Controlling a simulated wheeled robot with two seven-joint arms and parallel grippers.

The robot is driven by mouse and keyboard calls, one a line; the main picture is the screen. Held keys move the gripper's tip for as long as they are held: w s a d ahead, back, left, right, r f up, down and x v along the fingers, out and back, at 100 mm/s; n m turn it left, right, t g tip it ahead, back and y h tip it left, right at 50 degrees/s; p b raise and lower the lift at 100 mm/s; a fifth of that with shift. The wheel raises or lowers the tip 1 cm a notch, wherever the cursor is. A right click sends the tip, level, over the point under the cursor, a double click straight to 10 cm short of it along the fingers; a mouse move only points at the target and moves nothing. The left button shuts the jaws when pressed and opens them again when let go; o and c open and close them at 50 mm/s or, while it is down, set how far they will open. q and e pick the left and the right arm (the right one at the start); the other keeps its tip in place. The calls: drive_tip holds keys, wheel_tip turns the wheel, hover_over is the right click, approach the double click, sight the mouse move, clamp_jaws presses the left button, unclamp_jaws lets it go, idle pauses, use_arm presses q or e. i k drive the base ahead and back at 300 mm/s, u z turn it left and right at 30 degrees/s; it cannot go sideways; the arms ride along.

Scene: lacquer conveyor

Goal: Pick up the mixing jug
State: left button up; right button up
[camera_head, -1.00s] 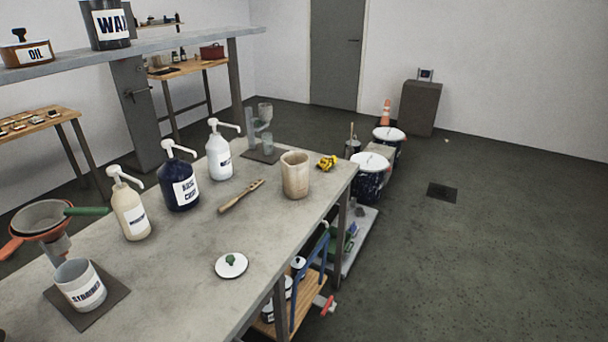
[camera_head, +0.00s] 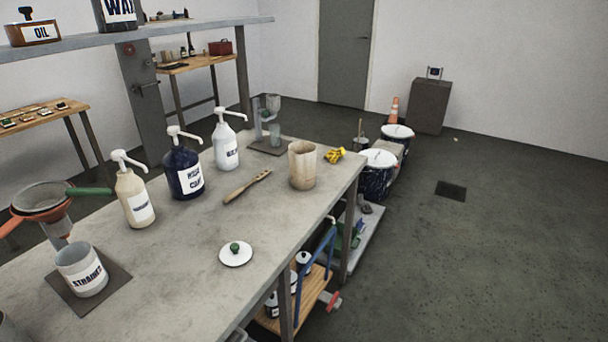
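A beige, stained, open-topped jug (camera_head: 303,168), which looks like the mixing jug, stands upright near the right far end of the grey workbench (camera_head: 190,250). Its inside is mostly hidden by its front wall. A white pot labelled STRAINED (camera_head: 84,272) stands on a dark square mat at the left front. Neither of my grippers shows in this view.
Pump bottles, cream (camera_head: 135,200), dark blue (camera_head: 186,172) and white (camera_head: 225,150), line the bench's far side. Floor on the right is mostly clear.

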sight(302, 155)
drive_tip(key=z, duration=0.7)
drive_tip(key=k, duration=0.95)
drive_tip(key=z, duration=1.3)
drive_tip(key=i, duration=2.25)
drive_tip(key=u, duration=0.45)
drive_tip(key=i, duration=2.05)
drive_tip(key=u, duration=0.95)
drive_tip(key=i, duration=1.3)
drive_tip(key=u, duration=2.45)
drive_tip(key=i, duration=1.45)
drive_tip(key=u, duration=0.7)
